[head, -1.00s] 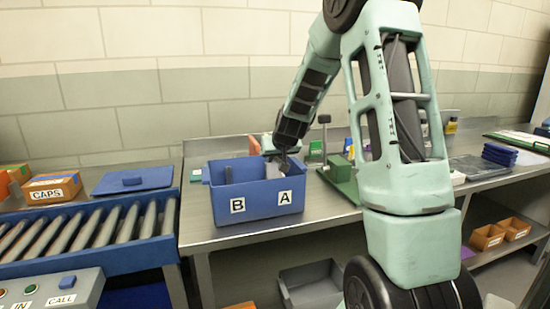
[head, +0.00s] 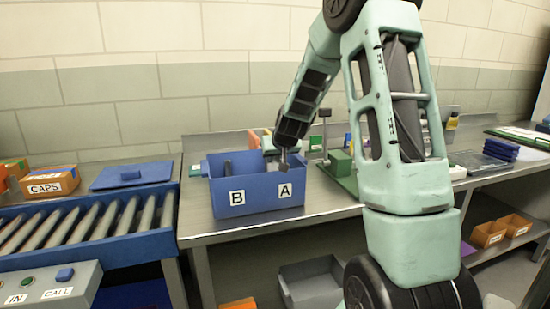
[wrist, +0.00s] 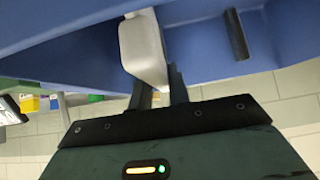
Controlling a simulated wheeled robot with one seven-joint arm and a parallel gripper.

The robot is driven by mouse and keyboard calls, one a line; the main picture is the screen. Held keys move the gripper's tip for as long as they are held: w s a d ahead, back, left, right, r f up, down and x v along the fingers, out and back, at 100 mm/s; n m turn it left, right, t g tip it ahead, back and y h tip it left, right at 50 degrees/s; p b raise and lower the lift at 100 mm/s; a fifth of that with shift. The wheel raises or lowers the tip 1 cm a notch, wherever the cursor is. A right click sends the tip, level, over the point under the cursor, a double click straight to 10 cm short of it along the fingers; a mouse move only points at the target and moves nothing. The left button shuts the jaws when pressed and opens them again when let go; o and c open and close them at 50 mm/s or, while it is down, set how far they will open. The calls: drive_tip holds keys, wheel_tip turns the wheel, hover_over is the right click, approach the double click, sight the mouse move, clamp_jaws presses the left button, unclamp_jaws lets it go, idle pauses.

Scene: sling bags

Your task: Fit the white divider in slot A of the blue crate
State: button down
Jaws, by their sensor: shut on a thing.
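The blue crate (head: 258,202) stands on the metal bench with label B (head: 237,197) on the left of its front face and label A (head: 285,191) on the right. My gripper (head: 283,160) points down at the crate's right half, above label A. In the wrist view my gripper (wrist: 160,88) is shut on the white divider (wrist: 143,42), a pale block with rounded edges. The blue crate wall (wrist: 205,35) is close around the divider there. The divider's far end and the slot are hidden. I cannot tell whether it sits in slot A.
A green stand (head: 341,168) is close on the right.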

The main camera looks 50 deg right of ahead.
drive_tip(key=c, duration=1.3)
unclamp_jaws()
drive_tip(key=shift+o, duration=0.2)
drive_tip(key=p+v, duration=0.2)
drive_tip(key=v, duration=1.5)
drive_tip(key=shift+s, duration=0.15)
drive_tip(key=shift+r, duration=0.15)
